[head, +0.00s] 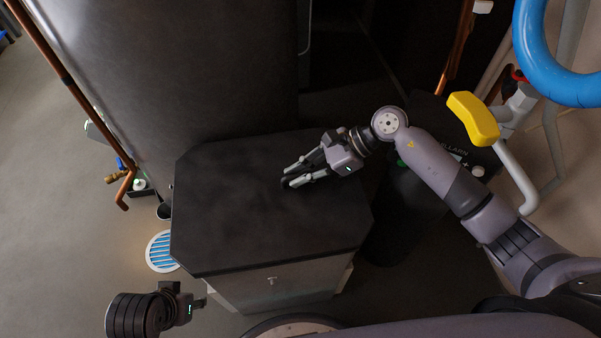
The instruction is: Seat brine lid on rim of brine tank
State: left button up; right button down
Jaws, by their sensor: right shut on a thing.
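The brine lid (240,220) is a dark, flat panel with cut corners, lying over the top of the pale brine tank (285,287). Only the tank's front face shows below the lid's front edge. The rim is hidden, so I cannot tell whether the lid touches it all round. My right gripper (286,174) is over the lid's upper middle, its fingers shut on a part of the lid that they hide. My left gripper (203,302) is low at the left, apart from the tank's front left corner; its fingers are too small to read.
A big dark cabinet (190,80) stands right behind the lid. A copper pipe (75,85) runs down the left. A round floor grille (161,252) lies left of the tank. A dark cylinder (400,215), white pipes (515,175) and a yellow handle (474,118) crowd the right. Open floor lies left.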

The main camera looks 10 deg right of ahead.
pick_arm(q)
jog(key=shift+r, duration=0.1)
pick_arm(e)
jog(key=shift+r, duration=0.1)
pick_arm(q)
jog(key=shift+v, duration=0.85)
jog(key=shift+a, duration=0.1)
jog(key=shift+b, duration=0.4)
jog(key=shift+s+r, duration=0.1)
jog(key=shift+r, duration=0.55)
